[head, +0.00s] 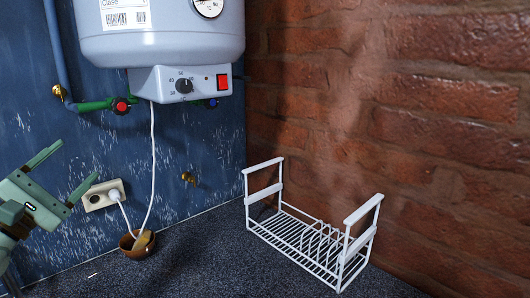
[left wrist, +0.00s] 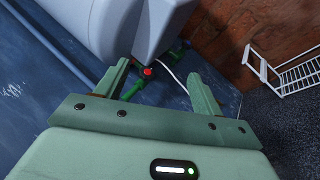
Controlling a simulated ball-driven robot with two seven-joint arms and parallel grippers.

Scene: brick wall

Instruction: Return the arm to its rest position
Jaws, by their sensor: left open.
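My left gripper (head: 75,172) is at the left edge of the head view, open and empty, in front of the blue wall. Its two green fingers point to the upper right and touch nothing. In the left wrist view the open left gripper (left wrist: 158,85) shows with its fingers apart, and the heater and pipes show beyond them. My right gripper is not in either view.
A grey water heater (head: 160,35) hangs on the blue wall above a socket (head: 103,195) with a white cable. A brown bowl (head: 137,250) and a white wire rack (head: 290,235) stand on the dark counter (head: 215,265). A brick wall (head: 400,110) bounds the right.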

